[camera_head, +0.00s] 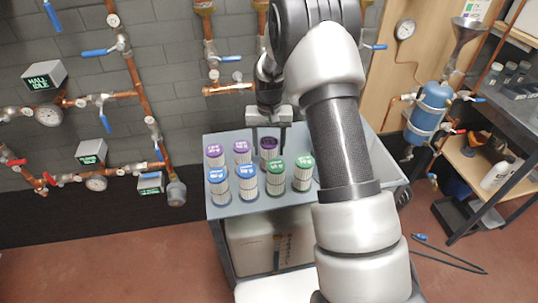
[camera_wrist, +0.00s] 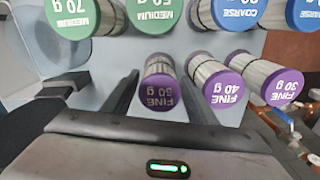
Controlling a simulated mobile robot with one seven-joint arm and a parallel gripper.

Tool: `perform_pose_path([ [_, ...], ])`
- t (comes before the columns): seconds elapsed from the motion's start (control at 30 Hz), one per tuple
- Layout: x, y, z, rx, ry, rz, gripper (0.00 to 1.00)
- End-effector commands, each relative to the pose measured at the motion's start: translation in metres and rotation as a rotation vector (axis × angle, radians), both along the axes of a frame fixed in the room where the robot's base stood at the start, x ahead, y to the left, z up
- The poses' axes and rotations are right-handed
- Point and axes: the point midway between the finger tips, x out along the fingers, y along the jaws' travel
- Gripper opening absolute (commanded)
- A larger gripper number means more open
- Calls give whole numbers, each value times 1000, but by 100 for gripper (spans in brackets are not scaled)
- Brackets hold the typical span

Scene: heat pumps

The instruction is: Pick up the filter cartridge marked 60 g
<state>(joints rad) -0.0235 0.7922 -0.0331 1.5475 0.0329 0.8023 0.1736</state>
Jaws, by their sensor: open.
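Several pleated white filter cartridges with coloured caps stand on a grey cart top. A purple-capped cartridge (camera_head: 269,155), whose cap appears to read FINE 60 g, stands in the back row on the right; it also shows at the centre of the wrist view (camera_wrist: 160,98). My gripper (camera_head: 269,137) is open above it, pointing down. In the wrist view, my fingers (camera_wrist: 160,82) lie on either side of this cartridge, with gaps showing. Whether the fingertips reach down beside its cap I cannot tell. Nothing is held.
Purple FINE 40 g (camera_wrist: 224,88) and FINE 30 g (camera_wrist: 280,86) cartridges stand beside it. Green MEDIUM (camera_head: 302,172) and blue COARSE (camera_head: 218,184) cartridges form the front row. The cart top (camera_head: 240,211) has bare space in front. Pipes and valves (camera_head: 209,55) line the wall behind.

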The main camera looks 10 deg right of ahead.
Motion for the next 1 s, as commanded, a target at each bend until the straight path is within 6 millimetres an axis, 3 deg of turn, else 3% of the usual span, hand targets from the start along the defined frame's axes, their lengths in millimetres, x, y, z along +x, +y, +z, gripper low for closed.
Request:
perform_pose_path([
  [0.1, 0, 0, 0, 0, 0, 0, 49],
  [0.3, 0, 0, 0, 0, 0, 0, 17],
  [0.63, 1, 0, 11, 0, -4, 0, 17],
  [1.0, 1, 0, 82, 0, -4, 0, 17],
])
